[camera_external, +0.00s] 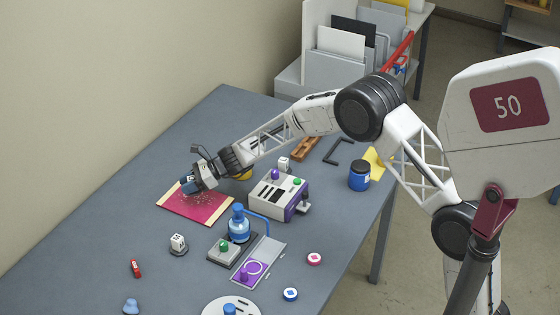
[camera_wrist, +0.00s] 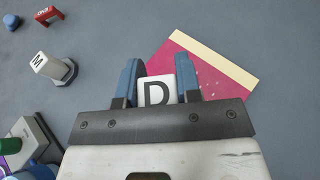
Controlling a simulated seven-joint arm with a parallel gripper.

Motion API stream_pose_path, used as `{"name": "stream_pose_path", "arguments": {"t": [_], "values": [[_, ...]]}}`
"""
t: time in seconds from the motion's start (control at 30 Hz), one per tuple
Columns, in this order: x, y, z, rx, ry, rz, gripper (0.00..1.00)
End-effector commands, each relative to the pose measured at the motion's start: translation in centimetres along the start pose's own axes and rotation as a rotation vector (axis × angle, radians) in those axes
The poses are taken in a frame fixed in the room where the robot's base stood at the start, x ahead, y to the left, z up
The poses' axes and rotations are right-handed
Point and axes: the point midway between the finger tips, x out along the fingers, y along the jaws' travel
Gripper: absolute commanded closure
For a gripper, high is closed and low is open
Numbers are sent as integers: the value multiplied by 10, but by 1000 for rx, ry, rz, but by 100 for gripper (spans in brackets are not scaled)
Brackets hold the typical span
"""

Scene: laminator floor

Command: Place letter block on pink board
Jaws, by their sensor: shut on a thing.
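The pink board (camera_external: 205,210) lies flat on the grey table and has pale cream strips along its edges; it also shows in the wrist view (camera_wrist: 205,62). My gripper (camera_external: 190,184) is over the far left part of the board in the external view. In the wrist view, my gripper (camera_wrist: 159,76) has its blue fingers shut on a white letter block (camera_wrist: 157,92) marked D. The block is over or at the board's edge in that view. I cannot tell whether its underside touches the board. The block is hidden by the gripper in the external view.
Another white letter block (camera_external: 178,241) stands on a dark base in front of the board. A grey machine (camera_external: 279,196) and a blue bottle (camera_external: 238,228) stand to the right. A red clip-like piece (camera_external: 136,268) lies near the front left. The table left of the board is clear.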

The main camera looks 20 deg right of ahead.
Motion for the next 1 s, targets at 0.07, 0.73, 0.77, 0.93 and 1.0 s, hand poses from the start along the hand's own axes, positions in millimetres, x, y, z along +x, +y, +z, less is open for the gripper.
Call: {"name": "stream_pose_path", "arguments": {"t": [0.07,0.73,0.77,0.93,1.0], "values": [[1,0,-1,-1,-1,-1,100],[13,0,-31,1,0,0,100],[14,0,-33,1,-1,0,100],[15,0,-36,0,-1,-1,100],[15,0,-36,0,-1,-1,100]]}}
